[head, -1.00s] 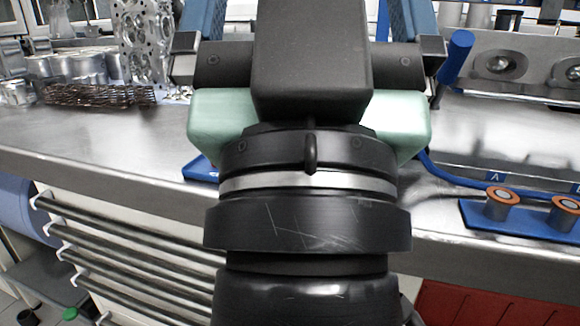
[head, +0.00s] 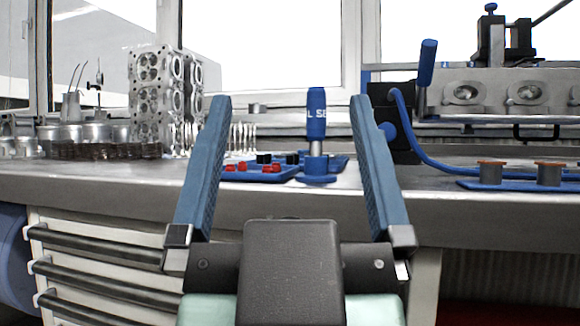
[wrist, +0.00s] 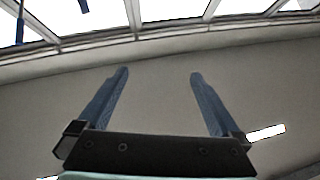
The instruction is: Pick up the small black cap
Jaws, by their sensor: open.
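Small black caps show in the head view, one at the left (head: 263,158) and one at the right (head: 292,158), on a blue tray (head: 240,175) on the workbench. Small red caps (head: 270,168) lie in front of them. I cannot tell which black cap is the task's. My gripper (head: 291,102) is open and empty, its two blue fingers pointing up and framing the tray area from nearer to me. In the wrist view my gripper (wrist: 158,74) has only ceiling and windows beyond it.
A blue-handled tool (head: 316,125) stands upright on a blue base right of the caps. A cylinder head (head: 157,95) and a row of valves (head: 242,138) are behind left.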

